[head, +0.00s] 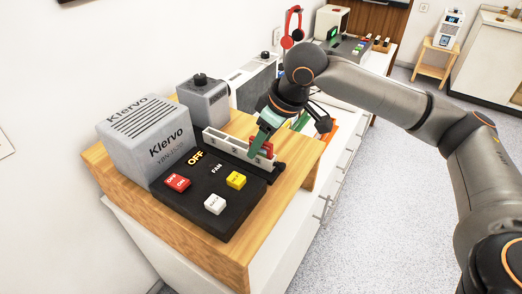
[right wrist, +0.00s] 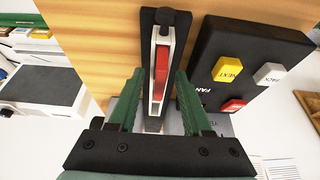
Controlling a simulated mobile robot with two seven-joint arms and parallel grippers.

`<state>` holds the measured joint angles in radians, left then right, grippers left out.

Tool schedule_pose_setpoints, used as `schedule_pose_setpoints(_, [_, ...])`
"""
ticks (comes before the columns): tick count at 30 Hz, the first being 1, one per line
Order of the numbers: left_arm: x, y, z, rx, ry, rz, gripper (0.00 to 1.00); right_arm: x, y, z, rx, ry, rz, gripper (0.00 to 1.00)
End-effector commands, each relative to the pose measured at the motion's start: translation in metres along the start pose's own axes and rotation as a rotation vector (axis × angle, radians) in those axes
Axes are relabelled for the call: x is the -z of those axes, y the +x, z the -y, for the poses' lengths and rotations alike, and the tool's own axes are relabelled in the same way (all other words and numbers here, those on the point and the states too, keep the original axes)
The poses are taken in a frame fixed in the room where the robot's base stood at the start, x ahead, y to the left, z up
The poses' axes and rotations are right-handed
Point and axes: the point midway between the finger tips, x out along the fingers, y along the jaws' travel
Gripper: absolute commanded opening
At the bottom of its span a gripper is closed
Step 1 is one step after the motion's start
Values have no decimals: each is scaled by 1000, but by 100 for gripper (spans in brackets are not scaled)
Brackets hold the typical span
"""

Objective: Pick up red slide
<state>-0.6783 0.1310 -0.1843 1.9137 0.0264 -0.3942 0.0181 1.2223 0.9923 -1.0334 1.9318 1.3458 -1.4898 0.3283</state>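The red slide (right wrist: 161,72) stands in a narrow white slotted holder on a black base in the right wrist view. In the head view the red slide (head: 267,146) shows at the right end of the pale holder (head: 225,144), partly covered by my gripper. My right gripper (right wrist: 160,84) is open, with one green finger on each side of the holder and slide. No contact between fingers and slide is clear. In the head view the right gripper (head: 263,142) reaches down at the slide. My left gripper is in neither view.
A black control panel (head: 232,206) with red, yellow and white buttons lies beside the holder. A grey Klervo box (head: 150,140) and a smaller grey box with a knob (head: 204,103) stand behind on the wooden top (head: 285,192). Red headphones (head: 291,27) are farther back.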

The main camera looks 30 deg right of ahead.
Motion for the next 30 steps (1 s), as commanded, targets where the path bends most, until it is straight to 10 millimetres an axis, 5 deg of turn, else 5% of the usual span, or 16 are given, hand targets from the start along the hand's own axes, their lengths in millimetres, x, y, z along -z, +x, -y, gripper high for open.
schedule_pose_setpoints(13, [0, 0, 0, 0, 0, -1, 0, 0, 0, 0, 0, 0, 0, 0])
schedule_pose_setpoints(30, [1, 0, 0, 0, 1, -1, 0, 0, -1, 0, 0, 0, -1, 0])
